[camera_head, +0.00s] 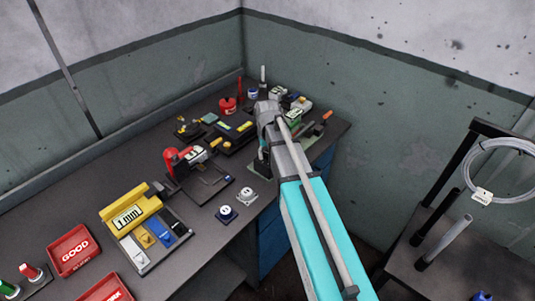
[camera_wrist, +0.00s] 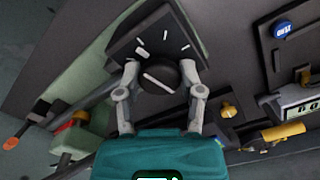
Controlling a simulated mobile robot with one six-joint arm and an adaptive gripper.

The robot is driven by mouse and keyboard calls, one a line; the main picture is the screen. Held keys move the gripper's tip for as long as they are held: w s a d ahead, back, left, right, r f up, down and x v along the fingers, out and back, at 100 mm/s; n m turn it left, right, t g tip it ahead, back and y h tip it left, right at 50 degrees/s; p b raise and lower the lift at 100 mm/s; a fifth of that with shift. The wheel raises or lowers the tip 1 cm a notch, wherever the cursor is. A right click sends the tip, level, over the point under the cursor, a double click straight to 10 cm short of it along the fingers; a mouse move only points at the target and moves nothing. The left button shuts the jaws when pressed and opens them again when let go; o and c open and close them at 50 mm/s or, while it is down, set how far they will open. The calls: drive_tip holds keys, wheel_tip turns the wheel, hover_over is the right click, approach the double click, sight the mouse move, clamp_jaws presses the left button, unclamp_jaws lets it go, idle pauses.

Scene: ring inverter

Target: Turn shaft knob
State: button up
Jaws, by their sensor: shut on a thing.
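The shaft knob (camera_wrist: 159,77) is a dark round knob with a white line across it, seen in the wrist view. It sits on a dark panel (camera_wrist: 125,48) that carries short white tick marks. My gripper (camera_wrist: 160,80) has one finger on each side of the knob and is shut on it. The white line on the knob lies tilted, from upper left to lower right. In the head view my arm reaches to the far right end of the bench, and the arm hides the knob there.
A long dark bench (camera_head: 150,190) runs along the wall. A yellow device marked "1 mm" (camera_head: 128,215), a red tool (camera_head: 173,158) and red trays (camera_head: 69,250) stand on it. A stand with a wire coil (camera_head: 503,168) is at the right. An orange-tipped tool (camera_wrist: 13,142) lies near my gripper.

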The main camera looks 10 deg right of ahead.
drive_tip(key=shift+m, duration=1.1)
drive_tip(key=o, duration=1.2)
drive_tip(key=shift+c, duration=0.2)
drive_tip(key=shift+n, duration=0.4)
